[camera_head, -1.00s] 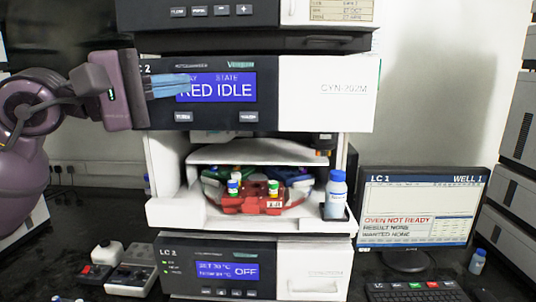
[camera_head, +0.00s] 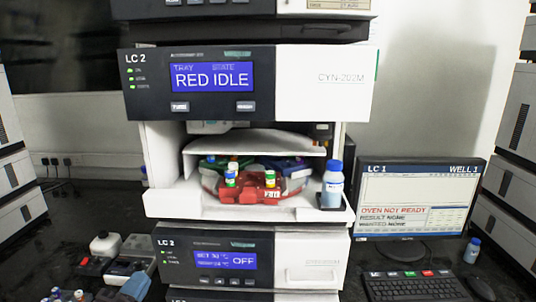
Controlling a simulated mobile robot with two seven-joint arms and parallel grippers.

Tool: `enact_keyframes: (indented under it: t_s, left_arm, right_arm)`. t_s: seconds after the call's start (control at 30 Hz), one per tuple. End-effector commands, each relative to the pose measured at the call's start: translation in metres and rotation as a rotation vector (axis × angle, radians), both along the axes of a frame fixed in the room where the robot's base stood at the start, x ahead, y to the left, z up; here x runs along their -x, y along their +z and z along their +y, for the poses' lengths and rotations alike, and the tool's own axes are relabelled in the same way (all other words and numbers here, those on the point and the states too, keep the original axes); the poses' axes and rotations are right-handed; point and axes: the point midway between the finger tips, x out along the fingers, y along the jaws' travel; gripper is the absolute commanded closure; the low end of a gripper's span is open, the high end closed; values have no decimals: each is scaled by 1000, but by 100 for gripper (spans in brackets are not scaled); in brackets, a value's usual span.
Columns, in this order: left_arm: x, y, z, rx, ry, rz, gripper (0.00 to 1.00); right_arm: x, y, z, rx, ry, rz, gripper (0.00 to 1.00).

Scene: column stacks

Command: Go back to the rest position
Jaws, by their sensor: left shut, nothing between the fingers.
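The rest of that arm is out of view. My right gripper is not in view. The LC 2 stack stands in the middle, with an autosampler panel (camera_head: 198,78) reading RED IDLE. Below it, a red tray (camera_head: 250,191) with several capped vials sits in the open bay. My left gripper is apart from the stack.
A blue-capped bottle (camera_head: 333,182) stands at the bay's right edge. A monitor (camera_head: 420,197) reading OVEN NOT READY, a keyboard (camera_head: 412,285) and a small bottle (camera_head: 472,250) are at right. Small devices (camera_head: 125,257) and several vials (camera_head: 68,295) are at lower left. Other stacks flank both sides.

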Motion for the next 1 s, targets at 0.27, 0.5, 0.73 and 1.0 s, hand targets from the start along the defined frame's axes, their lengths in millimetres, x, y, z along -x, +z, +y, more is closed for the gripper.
enact_keyframes:
  t_s: [0.27,0.5,0.73,1.0]
  left_arm:
    - [83,-154,26,652,182,526,100]
    - [164,-240,23,1086,365,814,100]
    - [196,-265,18,1243,440,901,100]
    - [196,-265,18,1245,441,904,100]
  right_arm:
    - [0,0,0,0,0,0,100]
    - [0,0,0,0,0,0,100]
    - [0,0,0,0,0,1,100]
    - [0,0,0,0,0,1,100]
